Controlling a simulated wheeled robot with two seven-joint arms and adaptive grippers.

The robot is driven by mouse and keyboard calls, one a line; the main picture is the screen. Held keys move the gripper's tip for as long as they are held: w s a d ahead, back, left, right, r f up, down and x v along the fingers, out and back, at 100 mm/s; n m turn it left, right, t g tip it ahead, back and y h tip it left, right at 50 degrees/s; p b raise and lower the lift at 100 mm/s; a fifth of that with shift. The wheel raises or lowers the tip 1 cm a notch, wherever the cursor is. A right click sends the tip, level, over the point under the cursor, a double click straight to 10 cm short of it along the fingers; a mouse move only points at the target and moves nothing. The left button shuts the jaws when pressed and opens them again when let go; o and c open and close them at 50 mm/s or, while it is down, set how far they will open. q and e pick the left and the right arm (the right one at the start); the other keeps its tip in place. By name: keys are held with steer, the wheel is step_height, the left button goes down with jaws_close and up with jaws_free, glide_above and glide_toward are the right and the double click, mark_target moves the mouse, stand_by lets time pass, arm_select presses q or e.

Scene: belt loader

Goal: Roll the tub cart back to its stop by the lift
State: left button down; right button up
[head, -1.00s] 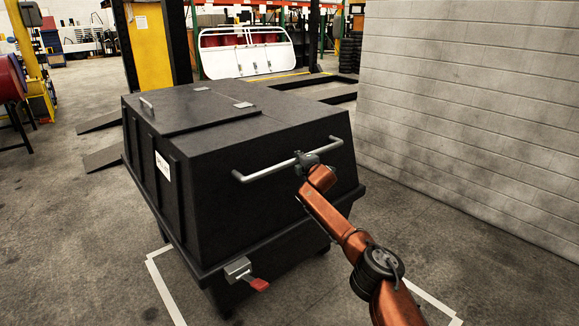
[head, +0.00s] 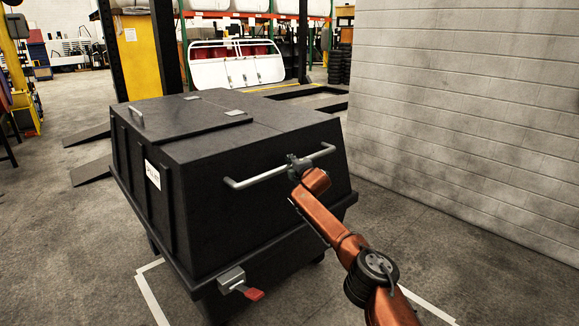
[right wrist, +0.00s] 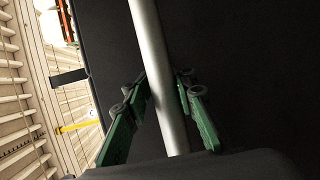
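The black tub cart (head: 220,200) stands upright in the middle of the head view, its lid closed. A grey bar handle (head: 250,179) crosses its near face. My right gripper (head: 299,166) is at the right part of this bar. In the right wrist view, the green fingers of my gripper (right wrist: 163,85) lie on both sides of the bar (right wrist: 152,50) and close on it. A red pedal (head: 252,293) sticks out low on the cart's near side. The lift's black and yellow post (head: 141,50) stands behind the cart. My left gripper is out of view.
White tape (head: 151,298) marks the floor around the cart's near end. Dark ramps (head: 90,170) lie left behind the cart. A grey block wall (head: 460,120) runs along the right. A white panel (head: 238,68) stands at the back. Floor at the left is open.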

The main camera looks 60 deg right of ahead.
steer(key=o, duration=0.3)
steer(key=shift+a+r, duration=0.1)
steer(key=shift+o, duration=0.6)
steer(key=shift+s, duration=0.1)
steer(key=shift+f, duration=0.2)
steer(key=shift+s+a, duration=0.1)
steer(key=shift+s, duration=0.55)
steer(key=v, duration=1)
steer(key=shift+a+r, duration=0.2)
steer(key=shift+a, duration=0.15)
